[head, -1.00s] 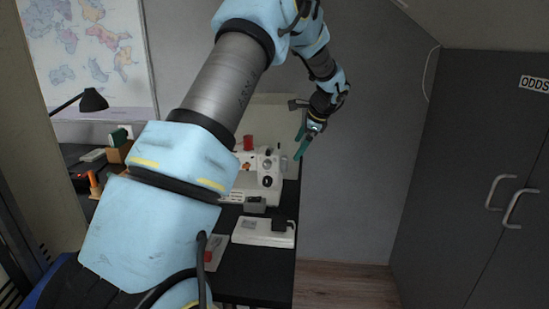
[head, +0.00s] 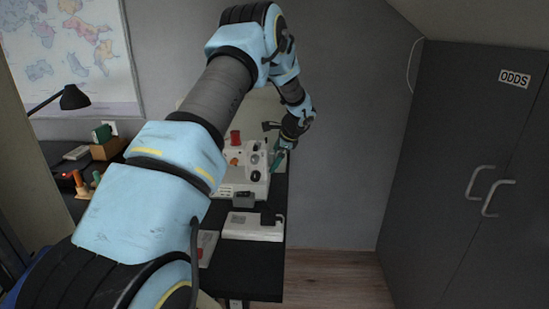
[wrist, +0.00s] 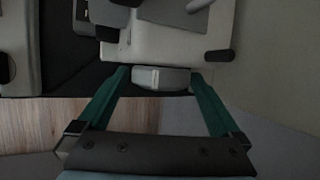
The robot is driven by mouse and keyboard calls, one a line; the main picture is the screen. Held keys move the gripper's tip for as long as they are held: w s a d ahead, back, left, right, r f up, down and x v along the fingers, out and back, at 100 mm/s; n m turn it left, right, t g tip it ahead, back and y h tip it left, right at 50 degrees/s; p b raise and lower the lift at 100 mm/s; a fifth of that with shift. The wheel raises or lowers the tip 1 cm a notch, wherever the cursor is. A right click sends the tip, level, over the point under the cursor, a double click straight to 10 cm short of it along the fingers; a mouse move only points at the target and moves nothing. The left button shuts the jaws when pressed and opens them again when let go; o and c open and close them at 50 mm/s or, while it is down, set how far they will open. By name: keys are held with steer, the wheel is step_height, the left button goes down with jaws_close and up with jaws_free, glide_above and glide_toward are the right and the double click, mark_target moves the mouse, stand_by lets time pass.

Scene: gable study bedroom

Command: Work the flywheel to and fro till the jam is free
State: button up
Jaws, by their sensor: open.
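The white sewing machine (head: 230,184) stands on the black desk, with its right end towards my gripper. In the wrist view its white body (wrist: 165,42) fills the upper middle. The flywheel (wrist: 160,79), a pale grey rounded disc seen edge-on, sticks out from the machine's end. My gripper (wrist: 158,76) is open, with its green fingertips on either side of the flywheel and a small gap showing at each side. In the head view my gripper (head: 277,160) is at the machine's right end, and the flywheel cannot be made out there.
A red thread spool (head: 235,137) stands on top. A desk lamp (head: 73,97) is at the left. Dark cupboard doors (head: 450,150) stand at the right, with free floor between.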

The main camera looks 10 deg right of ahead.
steer(key=shift+c, duration=0.2)
steer(key=c, duration=1.2)
steer(key=shift+f+b, duration=0.2)
steer(key=shift+b, duration=1.05)
steer(key=t+b, duration=0.1)
steer(key=b, duration=0.1)
steer(key=shift+f+b, duration=0.15)
steer(key=shift+b, duration=0.15)
steer(key=n+t+b, duration=0.1)
steer(key=t+b, duration=0.2)
steer(key=b, duration=1)
steer(key=shift+f+h+b, duration=0.2)
steer(key=shift+h+b, duration=0.15)
steer(key=shift+h, duration=0.05)
steer(key=t+b, duration=0.1)
steer(key=b, duration=0.5)
steer(key=r+t+b, duration=0.1)
steer(key=b, duration=0.3)
steer(key=shift+n+t+b, duration=0.3)
steer(key=shift+b, duration=0.1)
